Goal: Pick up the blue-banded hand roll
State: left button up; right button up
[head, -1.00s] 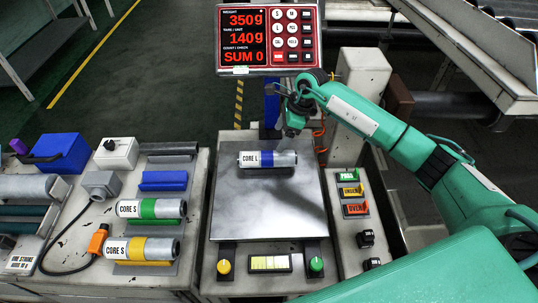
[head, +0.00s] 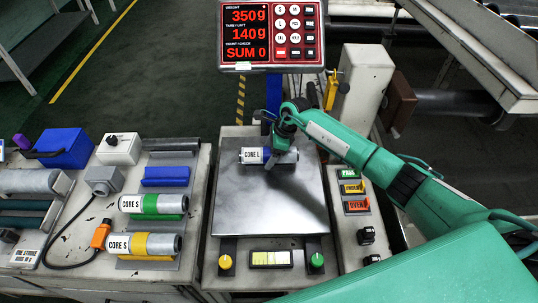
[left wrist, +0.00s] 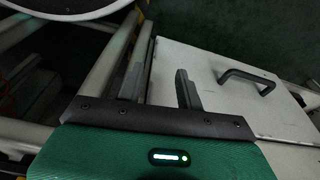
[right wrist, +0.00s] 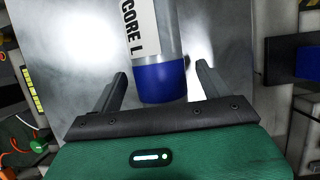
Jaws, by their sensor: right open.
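The blue-banded hand roll (head: 252,156), labelled CORE L, lies on the metal weighing plate (head: 268,205) below the display. My right gripper (head: 279,160) is over the roll's right part and hides much of its blue band in the head view. In the right wrist view the blue band (right wrist: 162,83) shows between the two spread fingers of the right gripper (right wrist: 161,70), with gaps on both sides. My left gripper (left wrist: 160,62) is open and empty in the left wrist view, near a pale box with a dark handle (left wrist: 247,78).
A green-banded roll (head: 151,204) and a yellow-banded roll (head: 144,244), both labelled CORE S, lie on the left bench. The red display (head: 272,33) reads 350g, 140g and SUM 0. Labelled PASS, UNDER and OVER tags (head: 353,188) stand right of the plate. The plate's front is clear.

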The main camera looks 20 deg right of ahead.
jog(key=c, duration=1.3)
pick_arm(q)
jog(key=shift+r, duration=0.1)
pick_arm(e)
jog(key=shift+r, duration=0.1)
pick_arm(q)
jog(key=shift+s+r, duration=0.1)
jog(key=shift+r, duration=0.5)
pick_arm(e)
notch_tip(320, 180, up, 20)
